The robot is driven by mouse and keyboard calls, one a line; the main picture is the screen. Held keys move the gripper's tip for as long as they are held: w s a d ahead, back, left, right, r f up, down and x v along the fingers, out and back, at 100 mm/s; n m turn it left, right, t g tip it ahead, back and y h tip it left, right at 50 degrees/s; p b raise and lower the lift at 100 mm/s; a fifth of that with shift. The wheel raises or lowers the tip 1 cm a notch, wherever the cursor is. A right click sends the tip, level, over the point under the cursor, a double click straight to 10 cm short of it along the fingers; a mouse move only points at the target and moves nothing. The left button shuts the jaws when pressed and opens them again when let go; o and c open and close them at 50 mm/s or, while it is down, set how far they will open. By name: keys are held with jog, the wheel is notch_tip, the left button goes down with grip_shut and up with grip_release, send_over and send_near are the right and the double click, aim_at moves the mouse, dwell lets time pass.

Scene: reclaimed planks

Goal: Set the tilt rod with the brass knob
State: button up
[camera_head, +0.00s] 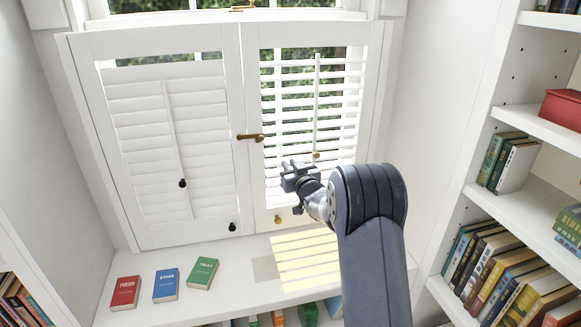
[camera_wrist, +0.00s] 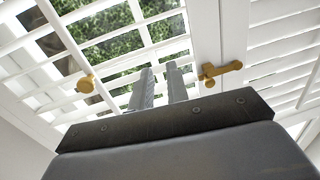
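The tilt rod (camera_head: 317,95) with the brass knob (camera_head: 316,155) hangs on the right shutter panel (camera_head: 250,90). That panel's slats are open, with greenery showing between them. A brass knob also shows left of my fingers in the wrist view (camera_wrist: 85,84). The left panel's tilt rod (camera_head: 172,125) ends in a black knob (camera_head: 182,183), and its slats look closed. My gripper (camera_head: 289,176) is before the lower part of the right panel, below and left of the brass knob. In the wrist view my gripper's two fingers (camera_wrist: 162,84) stand apart with nothing between them.
A brass latch (camera_head: 250,137) joins the panels at mid-height. A black knob (camera_head: 232,227) and a brass knob (camera_head: 277,219) sit on the bottom rails. Red (camera_head: 125,292), blue (camera_head: 166,285) and green (camera_head: 202,272) books lie on the sill. Bookshelves stand at the right.

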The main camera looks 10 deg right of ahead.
jog(key=o, duration=0.5)
jog(key=shift+a, duration=0.1)
jog(key=shift+o, duration=0.2)
jog(key=s+a+y+b, duration=0.1)
jog(key=s+a+b, duration=0.1)
jog(key=s, duration=0.6)
jog(key=s+a+n+y+b, duration=0.1)
jog(key=s+a+b, duration=0.1)
jog(key=s, duration=0.7)
jog(key=shift+s+a+n+g, duration=0.15)
jog(key=shift+a+n+g, duration=0.15)
jog(key=shift+a, duration=0.55)
jog(key=w+d+m+h+p, duration=0.1)
jog(key=w+d, duration=0.3)
jog(key=w, duration=0.8)
jog(key=shift+w+p, duration=0.2)
jog(key=shift+p, duration=0.6)
jog(key=shift+d, duration=0.15)
